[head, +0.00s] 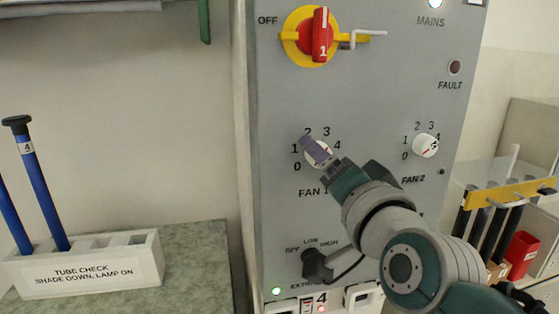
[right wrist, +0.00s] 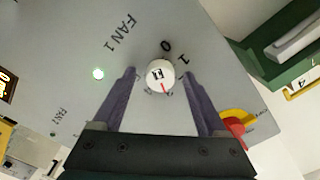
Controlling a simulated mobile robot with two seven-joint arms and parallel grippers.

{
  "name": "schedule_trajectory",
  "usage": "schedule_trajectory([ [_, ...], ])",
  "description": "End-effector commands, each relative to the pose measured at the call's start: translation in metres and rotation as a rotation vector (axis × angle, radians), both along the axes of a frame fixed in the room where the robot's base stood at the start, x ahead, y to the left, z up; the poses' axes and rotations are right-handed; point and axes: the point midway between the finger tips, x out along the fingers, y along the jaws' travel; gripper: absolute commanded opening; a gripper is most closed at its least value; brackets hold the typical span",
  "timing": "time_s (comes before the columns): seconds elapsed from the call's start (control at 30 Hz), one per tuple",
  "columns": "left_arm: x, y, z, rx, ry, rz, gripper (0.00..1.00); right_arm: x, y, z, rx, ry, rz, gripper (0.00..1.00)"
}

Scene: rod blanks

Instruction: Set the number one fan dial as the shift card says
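The white number one fan dial (right wrist: 160,75) sits on the grey panel, with a red pointer line on its face. In the right wrist view the pointer aims down toward my palm, well away from the visible 0 and 1. In the head view the dial is mostly covered by my right gripper (head: 316,152). My right gripper (right wrist: 160,80) is open, its two purple fingers on either side of the dial with visible gaps. The number the pointer meets is hard to read. No shift card is recognisable. My left gripper is not in view.
A red main switch (head: 320,35) on a yellow plate is above, the fan two dial (head: 425,145) to the right. A black knob (head: 315,266) is below. A tube rack (head: 85,265) stands left; a red container (head: 521,254) stands right.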

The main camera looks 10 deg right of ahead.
Motion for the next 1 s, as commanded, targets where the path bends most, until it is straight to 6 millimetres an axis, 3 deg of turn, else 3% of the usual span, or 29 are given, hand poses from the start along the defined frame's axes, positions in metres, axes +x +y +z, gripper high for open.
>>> schedule_trajectory([
  [0.33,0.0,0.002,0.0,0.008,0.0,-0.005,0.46,-0.01,0.0,-0.001,0.0,0.0,0.0,0.75],
  [0.7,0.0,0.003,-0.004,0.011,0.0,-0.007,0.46,-0.076,-0.003,-0.001,0.0,0.002,-0.001,0.75],
  [1.0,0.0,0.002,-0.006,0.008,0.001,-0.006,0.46,-0.099,-0.003,0.0,0.0,0.0,0.0,0.75],
])
